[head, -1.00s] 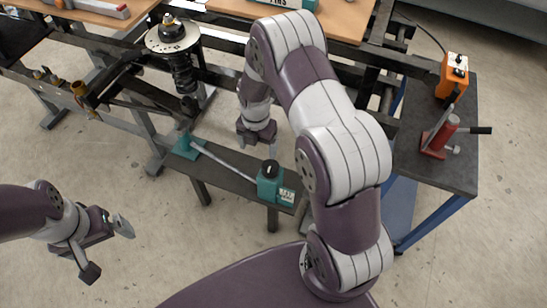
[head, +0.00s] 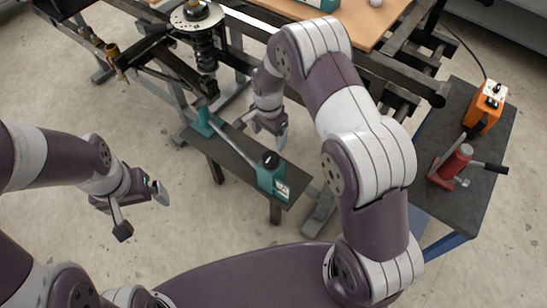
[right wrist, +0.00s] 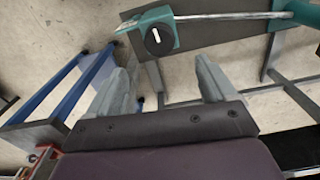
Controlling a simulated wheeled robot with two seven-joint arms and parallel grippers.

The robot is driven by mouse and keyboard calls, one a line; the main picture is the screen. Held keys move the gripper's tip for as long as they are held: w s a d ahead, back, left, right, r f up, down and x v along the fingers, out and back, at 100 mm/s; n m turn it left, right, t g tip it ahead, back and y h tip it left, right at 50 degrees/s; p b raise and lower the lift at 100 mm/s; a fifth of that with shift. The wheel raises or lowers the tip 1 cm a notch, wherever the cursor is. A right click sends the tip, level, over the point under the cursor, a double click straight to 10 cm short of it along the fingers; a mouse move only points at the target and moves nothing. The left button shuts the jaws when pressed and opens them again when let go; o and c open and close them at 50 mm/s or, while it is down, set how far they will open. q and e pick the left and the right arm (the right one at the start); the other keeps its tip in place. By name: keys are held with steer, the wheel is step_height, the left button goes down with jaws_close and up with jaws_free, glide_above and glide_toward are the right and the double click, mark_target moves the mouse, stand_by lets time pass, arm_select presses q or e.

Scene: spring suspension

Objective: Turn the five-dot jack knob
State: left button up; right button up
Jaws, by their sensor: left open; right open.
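A teal jack block (head: 272,178) with a round black knob (head: 270,159) on top stands at the near end of a narrow dark bench. Its white label is too small to read, so I cannot tell its dots. In the right wrist view the knob (right wrist: 158,41) has a white line across its face and lies beyond my fingers. My right gripper (head: 263,131) is open and empty, above the bench just behind the block; its fingers also show in the right wrist view (right wrist: 160,86). My left gripper (head: 141,212) is open and empty over the floor at left.
A metal rod (head: 234,145) runs from the block to a teal bracket (head: 204,122). A spring strut (head: 205,50) stands behind. At right, a dark-topped cart (head: 460,205) carries a red jack (head: 453,161) and an orange box (head: 487,106). Floor at left is clear.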

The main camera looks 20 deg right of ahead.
mark_target(270, 157)
step_height(270, 157, down, 13)
steer(key=shift+r, duration=0.2)
steer(key=c, duration=1)
